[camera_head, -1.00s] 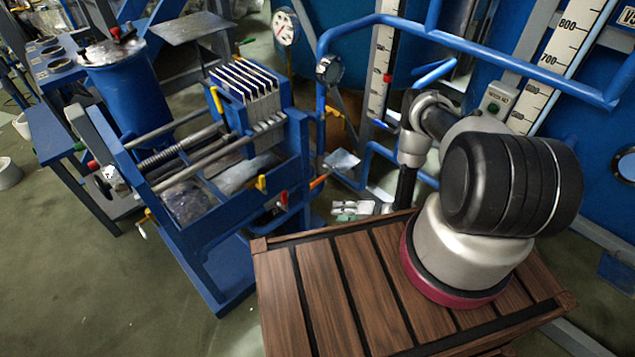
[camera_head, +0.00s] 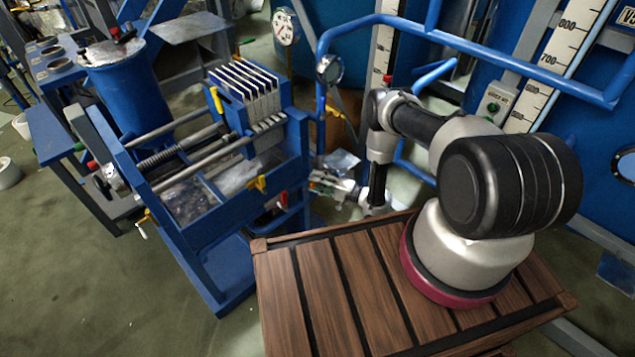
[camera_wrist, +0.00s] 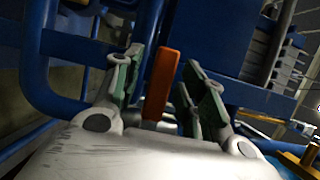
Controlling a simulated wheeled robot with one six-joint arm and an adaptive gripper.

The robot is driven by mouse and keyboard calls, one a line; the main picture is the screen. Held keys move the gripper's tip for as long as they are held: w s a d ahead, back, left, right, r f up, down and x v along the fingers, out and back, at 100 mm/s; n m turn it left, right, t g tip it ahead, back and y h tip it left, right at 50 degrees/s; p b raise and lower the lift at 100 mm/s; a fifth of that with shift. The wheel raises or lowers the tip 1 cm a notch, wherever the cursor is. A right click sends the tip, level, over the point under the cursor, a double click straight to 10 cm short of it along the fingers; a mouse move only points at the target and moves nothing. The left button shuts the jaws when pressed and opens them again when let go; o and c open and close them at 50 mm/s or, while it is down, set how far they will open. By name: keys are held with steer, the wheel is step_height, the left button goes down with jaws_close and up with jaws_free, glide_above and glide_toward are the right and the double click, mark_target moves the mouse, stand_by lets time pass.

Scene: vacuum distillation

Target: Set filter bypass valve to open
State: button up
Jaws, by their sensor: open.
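An orange lever handle (camera_wrist: 162,82) stands between the two green-padded fingers of my gripper (camera_wrist: 160,66) in the wrist view. The fingers are apart, one on each side of the handle, with a visible gap on both sides. In the head view my gripper (camera_head: 324,184) is at the right end of the blue filter frame, low beside the pipes, and the orange handle is hard to make out there. A yellow handle (camera_head: 259,184) and a red handle (camera_head: 283,199) sit on the frame's front to the left. No label shows which handle is the filter bypass valve.
The blue filter press frame (camera_head: 205,225) with its plates is left of my gripper. Blue pipes (camera_head: 322,100) and a round gauge (camera_head: 330,69) rise behind it. In the wrist view blue pipework (camera_wrist: 40,60) is close on the left and a yellow part (camera_wrist: 300,160) lower right.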

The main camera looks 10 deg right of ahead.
jaws_close()
